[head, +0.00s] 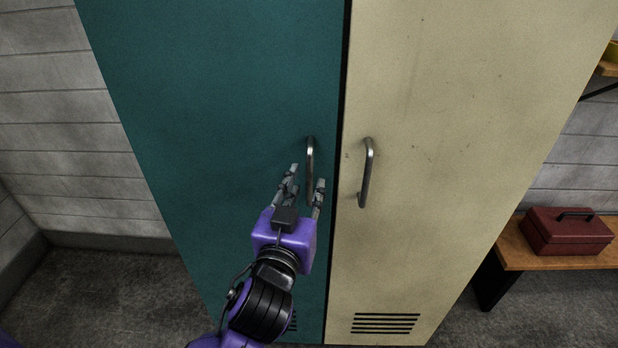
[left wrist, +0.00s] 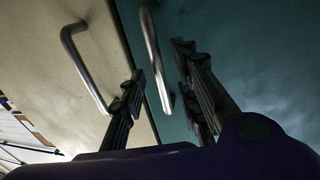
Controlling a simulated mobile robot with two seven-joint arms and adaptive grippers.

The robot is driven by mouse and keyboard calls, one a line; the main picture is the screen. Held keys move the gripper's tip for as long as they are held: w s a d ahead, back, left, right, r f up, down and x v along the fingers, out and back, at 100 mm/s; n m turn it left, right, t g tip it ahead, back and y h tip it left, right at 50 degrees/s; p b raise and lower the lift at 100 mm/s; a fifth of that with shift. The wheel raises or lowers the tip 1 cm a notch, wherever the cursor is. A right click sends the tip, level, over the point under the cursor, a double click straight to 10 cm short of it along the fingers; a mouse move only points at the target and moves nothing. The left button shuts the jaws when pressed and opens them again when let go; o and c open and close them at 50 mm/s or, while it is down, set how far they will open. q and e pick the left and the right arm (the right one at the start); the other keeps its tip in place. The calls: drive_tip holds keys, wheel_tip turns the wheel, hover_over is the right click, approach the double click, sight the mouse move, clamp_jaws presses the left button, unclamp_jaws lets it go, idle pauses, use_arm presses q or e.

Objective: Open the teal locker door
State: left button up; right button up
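The teal locker door (head: 220,90) is shut, flush beside the cream door, with a dark seam between them. Its metal bar handle (head: 310,165) stands upright near its right edge. My left gripper (head: 306,178) is open at the lower part of this handle, one finger on each side of it in the picture. In the left wrist view the teal door's handle (left wrist: 155,60) shows between the spread fingers (left wrist: 160,90), with gaps to both. I cannot tell how deep the handle sits between them. My right gripper is not in view.
The cream locker door (head: 450,120) with its own bar handle (head: 367,172) is close on the right of my left gripper. A wooden bench (head: 530,258) with a red toolbox (head: 566,232) stands at the right. The floor at the left (head: 110,295) is clear.

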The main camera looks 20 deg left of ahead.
use_arm(q)
drive_tip(key=shift+w+r, duration=0.15)
drive_tip(key=shift+w, duration=1.25)
clamp_jaws()
